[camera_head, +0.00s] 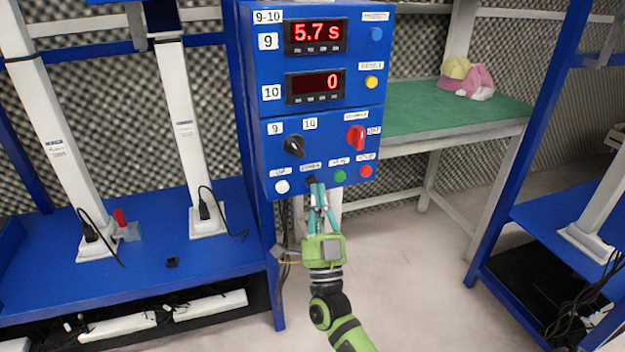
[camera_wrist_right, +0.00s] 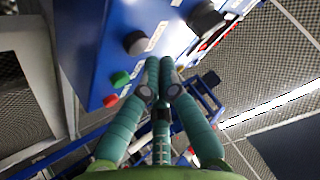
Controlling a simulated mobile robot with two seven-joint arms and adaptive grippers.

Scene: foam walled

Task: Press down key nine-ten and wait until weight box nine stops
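The blue control box (camera_head: 258,110), labelled 9-10, stands in the middle of the head view. In the wrist view the fingertips (camera_wrist_right: 160,64) are beside a black round button (camera_wrist_right: 135,43). I cannot single out weight box nine. My left gripper is out of view.
Near the fingers are a white button (camera_head: 282,186), a green button (camera_head: 340,176) and a red button (camera_head: 366,171). Above are a black knob (camera_head: 294,146) and a red knob (camera_head: 355,137). A green-topped table (camera_head: 420,112) stands at right; blue shelving (camera_head: 150,240) at left.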

